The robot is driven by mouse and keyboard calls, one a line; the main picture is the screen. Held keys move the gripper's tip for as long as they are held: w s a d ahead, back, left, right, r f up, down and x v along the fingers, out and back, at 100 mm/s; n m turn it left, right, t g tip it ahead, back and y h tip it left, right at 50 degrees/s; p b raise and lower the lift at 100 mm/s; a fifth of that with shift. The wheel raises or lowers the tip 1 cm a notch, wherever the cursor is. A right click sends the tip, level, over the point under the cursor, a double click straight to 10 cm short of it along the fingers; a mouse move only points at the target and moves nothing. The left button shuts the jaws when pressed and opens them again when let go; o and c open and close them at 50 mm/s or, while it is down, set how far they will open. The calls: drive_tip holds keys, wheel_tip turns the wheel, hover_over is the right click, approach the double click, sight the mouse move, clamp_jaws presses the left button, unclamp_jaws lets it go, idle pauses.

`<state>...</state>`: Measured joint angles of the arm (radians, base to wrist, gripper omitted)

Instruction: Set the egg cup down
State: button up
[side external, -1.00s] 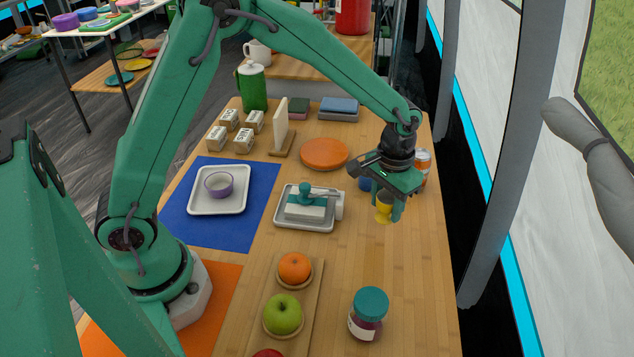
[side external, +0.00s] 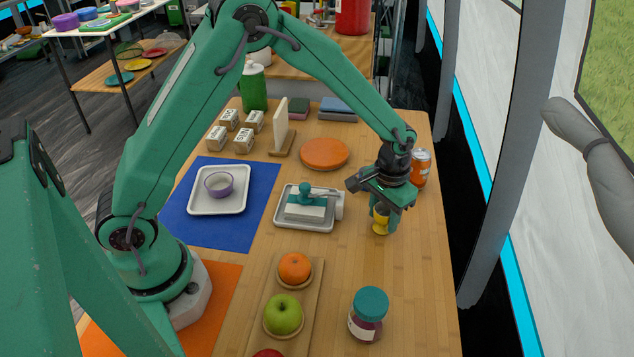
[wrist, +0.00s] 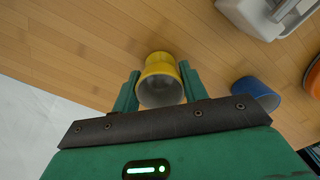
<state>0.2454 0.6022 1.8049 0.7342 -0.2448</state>
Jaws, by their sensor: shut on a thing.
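The yellow egg cup (side external: 380,227) is upright between the fingers of my gripper (side external: 385,214), at the right part of the wooden table in the side external view. In the wrist view, the egg cup (wrist: 160,80) shows its open grey inside, with a green finger of my gripper (wrist: 159,88) on each side. The gripper is shut on it. Its base is close to the table top; I cannot tell whether it touches.
A blue cup (wrist: 256,94) stands beside the gripper in the wrist view. A tray (side external: 288,220) with a white block lies to the left. A teal-lidded jar (side external: 368,313) stands nearer the front, with bare table between.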

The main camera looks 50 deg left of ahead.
drive_tip(key=shift+f, duration=0.1)
drive_tip(key=o, duration=1)
wheel_tip(320, 180, up, 12)
idle(0.4)
idle(0.5)
